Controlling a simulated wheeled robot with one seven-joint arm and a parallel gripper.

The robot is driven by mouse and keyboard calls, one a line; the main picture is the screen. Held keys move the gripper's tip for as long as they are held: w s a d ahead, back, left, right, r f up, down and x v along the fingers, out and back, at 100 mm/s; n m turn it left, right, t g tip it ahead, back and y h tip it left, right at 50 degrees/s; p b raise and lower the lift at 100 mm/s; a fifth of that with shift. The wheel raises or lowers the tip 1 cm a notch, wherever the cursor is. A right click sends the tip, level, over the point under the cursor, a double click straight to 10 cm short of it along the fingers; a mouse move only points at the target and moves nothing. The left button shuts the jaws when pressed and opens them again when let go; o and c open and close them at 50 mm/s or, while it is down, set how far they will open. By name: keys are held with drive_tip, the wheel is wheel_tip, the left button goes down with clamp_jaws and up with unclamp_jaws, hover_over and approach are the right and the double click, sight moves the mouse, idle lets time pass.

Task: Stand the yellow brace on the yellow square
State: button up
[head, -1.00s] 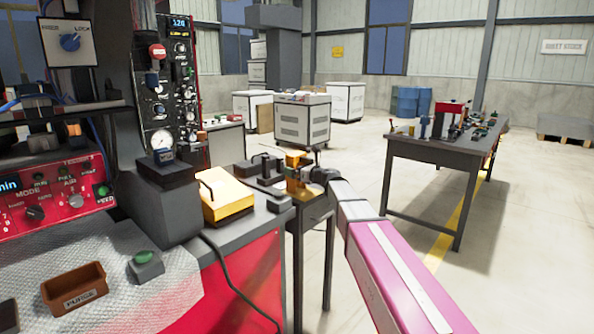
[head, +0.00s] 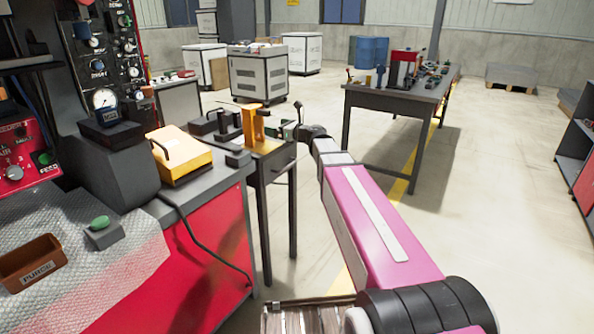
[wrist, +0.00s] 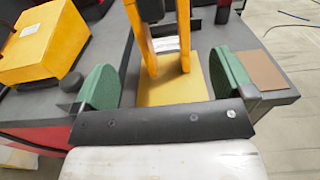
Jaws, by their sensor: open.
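The yellow brace (head: 254,124) stands upright on the small dark table in the head view. In the wrist view its two legs (wrist: 149,48) rise at the top centre, and its upper part is out of frame. The legs' lower ends appear to meet the yellow square (wrist: 203,90), a flat pad on the grey surface; exact contact is hard to tell. My gripper (wrist: 165,83) is open, its green fingers apart on either side of the square, with the brace ahead between them. In the head view my gripper (head: 280,130) is just right of the brace.
A yellow box with a black handle (head: 179,152) sits on the bench to the left and shows in the wrist view (wrist: 43,43). A brown square (wrist: 252,70) lies right of the gripper. Open floor separates the farther table (head: 380,97).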

drive_tip(key=s+d+f+n+g+h, duration=0.25)
drive_tip(key=s+f+n, duration=0.35)
drive_tip(key=f, duration=0.4)
drive_tip(key=s+d+f+n+g+h, duration=0.1)
drive_tip(key=s+f+n+g+h, duration=0.2)
drive_tip(key=s+f+n, duration=0.5)
drive_tip(key=s+d+f+n+g+h, duration=0.5)
drive_tip(key=s+d+f+n+h, duration=0.3)
drive_tip(key=s+d+f+n, duration=0.3)
drive_tip(key=s+d+f, duration=0.2)
drive_tip(key=s+f, duration=0.1)
drive_tip(key=shift+s+f+n+h, duration=0.25)
drive_tip(key=shift+f+n+h, duration=0.05)
drive_tip(key=shift+f+h, duration=0.1)
drive_tip(key=shift+g, duration=0.25)
